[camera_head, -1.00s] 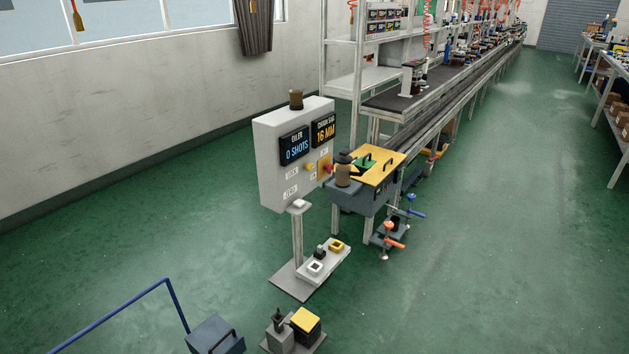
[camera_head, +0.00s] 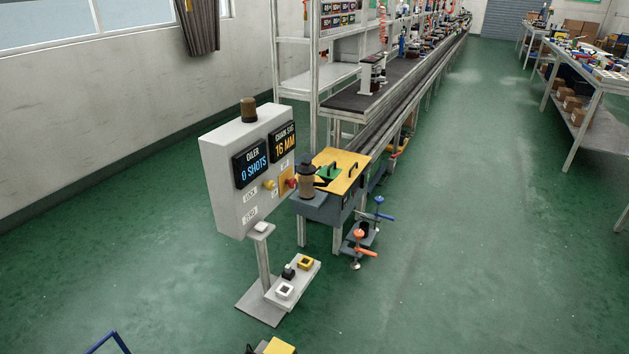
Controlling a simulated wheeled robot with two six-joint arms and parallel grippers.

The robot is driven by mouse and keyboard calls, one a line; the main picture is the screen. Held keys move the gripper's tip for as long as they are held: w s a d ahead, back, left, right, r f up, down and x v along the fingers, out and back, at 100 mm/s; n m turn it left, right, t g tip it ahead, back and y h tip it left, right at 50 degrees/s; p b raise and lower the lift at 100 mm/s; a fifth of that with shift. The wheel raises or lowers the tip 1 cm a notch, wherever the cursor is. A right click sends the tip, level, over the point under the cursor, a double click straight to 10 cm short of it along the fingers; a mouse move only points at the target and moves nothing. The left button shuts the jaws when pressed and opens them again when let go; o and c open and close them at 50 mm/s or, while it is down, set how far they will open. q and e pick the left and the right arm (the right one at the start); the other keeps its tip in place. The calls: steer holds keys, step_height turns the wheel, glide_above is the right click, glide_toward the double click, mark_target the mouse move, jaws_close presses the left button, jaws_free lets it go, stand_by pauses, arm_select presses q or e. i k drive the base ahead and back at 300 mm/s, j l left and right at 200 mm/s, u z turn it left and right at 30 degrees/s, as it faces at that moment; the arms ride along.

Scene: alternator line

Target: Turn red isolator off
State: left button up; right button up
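A red isolator knob (camera_head: 291,183) sits on a yellow plate (camera_head: 287,178) at the lower right of the front of a grey control cabinet (camera_head: 222,190). A smaller yellow knob (camera_head: 268,185) is just left of it. The way the red handle points is too small to tell. The cabinet stands on a post and carries two displays, one reading 0 SHOTS (camera_head: 251,164) and one reading 16 MM (camera_head: 284,144).
A yellow-topped bench (camera_head: 347,172) with a brown canister (camera_head: 306,182) stands right behind the cabinet. A low pedal plate (camera_head: 304,278) lies at its foot. Red- and blue-handled valves (camera_head: 360,250) stand to the right. Green floor (camera_head: 460,260) is clear further right.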

mark_target(292, 183)
steer(key=i+l+z, duration=0.3)
steer(key=i, duration=0.2)
steer(key=i+l+z, duration=0.2)
steer(key=i+z, duration=0.15)
steer(key=i, duration=0.15)
steer(key=i+z, duration=0.3)
steer(key=i, duration=0.25)
